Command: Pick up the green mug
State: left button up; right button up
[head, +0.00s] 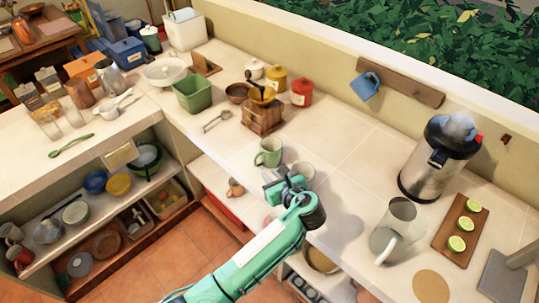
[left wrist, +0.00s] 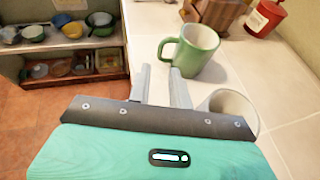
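The green mug (head: 268,152) stands upright on the tiled counter, in front of the wooden grinder. In the left wrist view the green mug (left wrist: 197,50) is just beyond my fingertips, with its handle on the left side. My left gripper (head: 274,180) is just in front of the mug in the head view. In the left wrist view the left gripper (left wrist: 159,70) has its two fingers apart with nothing between them. The fingertips point toward the handle side; I cannot tell whether they touch it. My right gripper is not in view.
A pale mug (head: 304,170) stands close beside my left gripper; it also shows in the left wrist view (left wrist: 236,103). A wooden grinder (head: 263,117) is behind the green mug. A spoon (head: 216,121) lies to the left.

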aim_at(256, 162)
pick_arm(q)
jog(key=p+x, duration=0.1)
jog(key=x, duration=0.6)
jog(key=shift+w+a+f, duration=0.15)
jog(key=shift+w, duration=0.2)
jog(key=shift+w+a+f+p, duration=0.15)
jog(key=shift+w+p, duration=0.15)
jog(key=shift+p, duration=0.25)
jog(key=shift+f+p+x, duration=0.15)
jog(key=shift+p+x, duration=0.2)
jog(key=shift+x, duration=0.75)
jog(key=shift+f+p+x, duration=0.15)
jog(key=shift+p+x, duration=0.2)
jog(key=shift+x, duration=0.75)
grip_shut()
